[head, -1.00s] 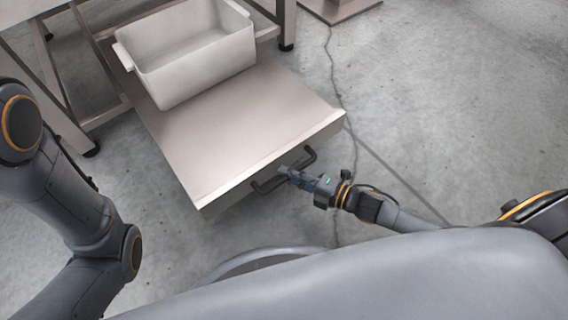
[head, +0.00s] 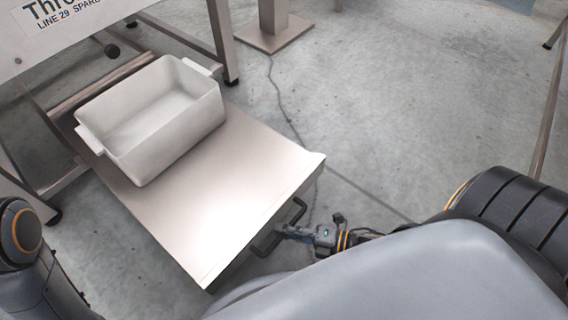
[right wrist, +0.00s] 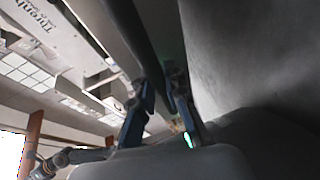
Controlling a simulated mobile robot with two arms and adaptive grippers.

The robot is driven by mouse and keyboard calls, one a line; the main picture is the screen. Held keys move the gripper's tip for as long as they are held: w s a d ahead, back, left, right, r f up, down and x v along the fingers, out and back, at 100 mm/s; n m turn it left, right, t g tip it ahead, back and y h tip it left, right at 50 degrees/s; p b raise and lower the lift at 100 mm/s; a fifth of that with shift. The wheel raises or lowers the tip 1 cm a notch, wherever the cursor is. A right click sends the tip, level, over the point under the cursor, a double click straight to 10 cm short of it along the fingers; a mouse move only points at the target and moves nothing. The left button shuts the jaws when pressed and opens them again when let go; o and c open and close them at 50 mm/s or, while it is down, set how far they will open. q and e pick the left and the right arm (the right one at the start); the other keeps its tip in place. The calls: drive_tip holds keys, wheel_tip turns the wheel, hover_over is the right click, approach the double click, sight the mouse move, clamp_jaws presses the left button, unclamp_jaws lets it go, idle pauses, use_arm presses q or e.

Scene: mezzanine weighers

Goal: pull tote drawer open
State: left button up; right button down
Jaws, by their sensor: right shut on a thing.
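The tote drawer (head: 225,190) is a flat metal tray that sticks far out from under a bench. A pale open tote (head: 190,145) with side lugs stands upright on its rear part. A dark bar handle (head: 297,210) is on the drawer's front face. My right gripper (head: 285,232) is shut on the handle, around its middle. In the right wrist view, the gripper's fingers (right wrist: 158,100) close on the dark bar, partly in shadow. My left gripper is out of view; only left arm links show at lower left.
The bench has metal legs (head: 222,45) and a sign panel (head: 60,15) at top left. A post on a square base plate (head: 273,38) stands behind. A cable crosses the floor right of the drawer. The concrete floor (head: 400,110) to the right is mostly clear.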

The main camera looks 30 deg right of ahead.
drive_tip(key=c, duration=1.3)
unclamp_jaws()
drive_tip(key=shift+c, duration=0.2)
